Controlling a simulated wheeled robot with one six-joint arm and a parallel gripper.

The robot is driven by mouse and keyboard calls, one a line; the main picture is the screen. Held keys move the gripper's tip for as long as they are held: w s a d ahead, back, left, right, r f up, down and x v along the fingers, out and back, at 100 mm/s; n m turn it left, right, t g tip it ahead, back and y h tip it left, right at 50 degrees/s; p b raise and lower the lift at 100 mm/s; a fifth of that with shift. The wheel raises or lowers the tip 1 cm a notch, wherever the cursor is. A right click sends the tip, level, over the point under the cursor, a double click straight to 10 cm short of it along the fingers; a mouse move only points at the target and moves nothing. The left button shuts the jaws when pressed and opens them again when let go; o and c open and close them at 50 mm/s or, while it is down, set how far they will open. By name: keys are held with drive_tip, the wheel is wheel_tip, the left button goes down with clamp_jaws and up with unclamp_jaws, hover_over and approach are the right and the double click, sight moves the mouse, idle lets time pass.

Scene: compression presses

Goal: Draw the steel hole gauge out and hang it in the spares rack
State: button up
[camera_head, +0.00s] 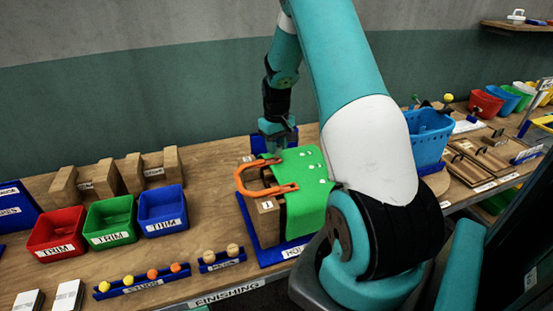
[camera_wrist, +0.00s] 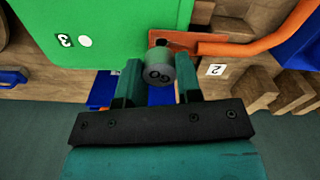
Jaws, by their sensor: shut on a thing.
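In the wrist view a grey metal cylinder (camera_wrist: 159,77) with a dark marking on its end face stands between the two teal fingers of my gripper (camera_wrist: 159,68). I take it for the steel hole gauge. My gripper is shut on it. Its far end meets a dark spot by the orange U-shaped piece (camera_wrist: 240,47) and the green sheet (camera_wrist: 120,30); how deep it sits is hidden. In the head view my gripper (camera_head: 277,146) points down at the back edge of the green sheet (camera_head: 303,190). I cannot tell which holder is the spares rack.
The orange piece (camera_head: 262,188) and wooden blocks (camera_head: 264,222) sit close by on a blue base (camera_head: 248,232). A blue holder (camera_head: 258,143) stands just behind my gripper. Red, green and blue trim bins are at left; a blue basket (camera_head: 428,138) is at right.

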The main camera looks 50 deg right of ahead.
drive_tip(key=shift+r, duration=0.15)
idle(0.4)
drive_tip(key=shift+r+p, duration=1.5)
drive_tip(key=shift+r, duration=0.5)
drive_tip(key=shift+a, duration=0.15)
